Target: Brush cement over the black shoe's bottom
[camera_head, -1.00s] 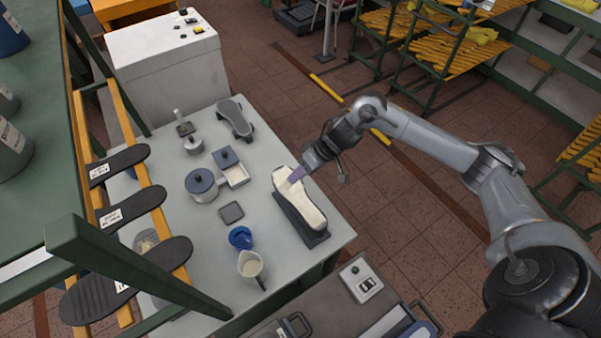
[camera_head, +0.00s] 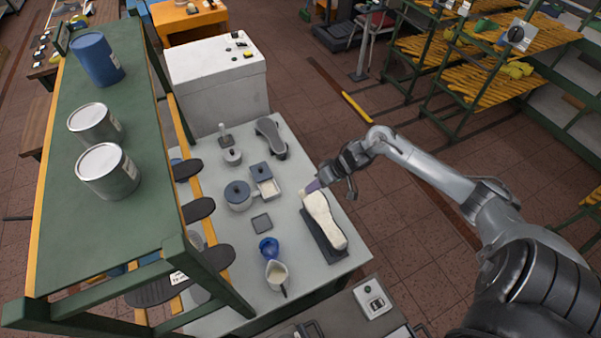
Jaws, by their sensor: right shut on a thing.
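A shoe (camera_head: 324,222) lies bottom up along the right edge of the grey table, its cream-coloured bottom facing up, over a dark block (camera_head: 318,240). I cannot make out its sides clearly. My right gripper (camera_head: 322,182) is shut on a brush with a purple part (camera_head: 312,187), at the far end of the shoe. The bristles are too small to make out, and I cannot tell whether they touch. A light cup with pale contents (camera_head: 277,272) stands near the table's front. My left gripper is not in view.
The table (camera_head: 240,285) also holds a blue cup (camera_head: 268,246), a dark square pad (camera_head: 261,222), a lidded pot (camera_head: 238,194), an open box (camera_head: 269,188) and a grey sole-shaped piece (camera_head: 271,137). A green rack (camera_head: 95,220) with cans and black soles stands at left.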

